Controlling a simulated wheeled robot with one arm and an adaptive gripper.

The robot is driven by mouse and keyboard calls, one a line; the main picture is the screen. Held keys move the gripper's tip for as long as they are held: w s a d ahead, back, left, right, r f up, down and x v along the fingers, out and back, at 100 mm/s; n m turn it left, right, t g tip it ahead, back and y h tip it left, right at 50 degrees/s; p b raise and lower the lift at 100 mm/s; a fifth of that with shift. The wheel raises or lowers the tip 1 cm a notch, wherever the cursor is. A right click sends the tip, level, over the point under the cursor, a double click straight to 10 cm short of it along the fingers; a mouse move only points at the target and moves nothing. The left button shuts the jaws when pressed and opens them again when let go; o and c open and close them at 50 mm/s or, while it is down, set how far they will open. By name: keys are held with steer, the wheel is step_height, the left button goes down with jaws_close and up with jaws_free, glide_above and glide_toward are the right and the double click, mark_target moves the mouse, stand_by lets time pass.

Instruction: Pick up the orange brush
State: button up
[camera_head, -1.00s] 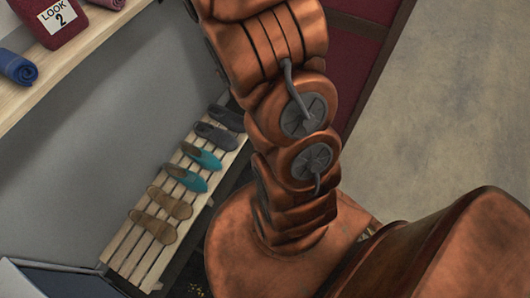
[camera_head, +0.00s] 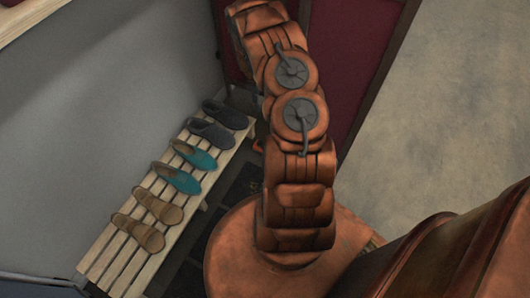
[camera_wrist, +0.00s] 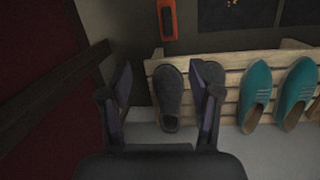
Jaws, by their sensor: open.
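The orange brush (camera_wrist: 167,20) shows at the top of the wrist view, on the dark floor just past the edge of the slatted bench. It is a small orange block with a dark patch, and the frame's top edge may cut it off. A small orange bit (camera_head: 258,145) beside my arm in the head view may be the same brush, mostly hidden. My gripper (camera_wrist: 164,85) is open and empty in the wrist view, its fingers apart above the bench end with the dark shoes. The brush lies ahead of the fingertips. In the head view my gripper is out of sight.
The slatted bench (camera_head: 102,262) stands along the grey wall, bearing dark shoes (camera_head: 212,134), teal shoes (camera_head: 177,178) and tan shoes (camera_head: 138,232). A dark red panel (camera_head: 345,45) stands behind my arm. Open grey floor (camera_head: 440,120) lies to the right.

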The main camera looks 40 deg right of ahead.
steer(key=shift+n+t+y, duration=0.6)
steer(key=shift+y, duration=0.1)
steer(key=f+b, duration=0.2)
steer(key=f, duration=0.6)
steer(key=f+b, duration=0.3)
steer(key=f, duration=0.6)
steer(key=d+f+b, duration=0.1)
steer(key=f+b, duration=0.1)
steer(key=f, duration=0.7)
steer(key=shift+s+d, duration=0.1)
steer(key=shift+s, duration=0.15)
steer(key=shift+f+b, duration=1.55)
steer(key=shift+f, duration=2.7)
steer(key=shift+c, duration=0.4)
jaws_close()
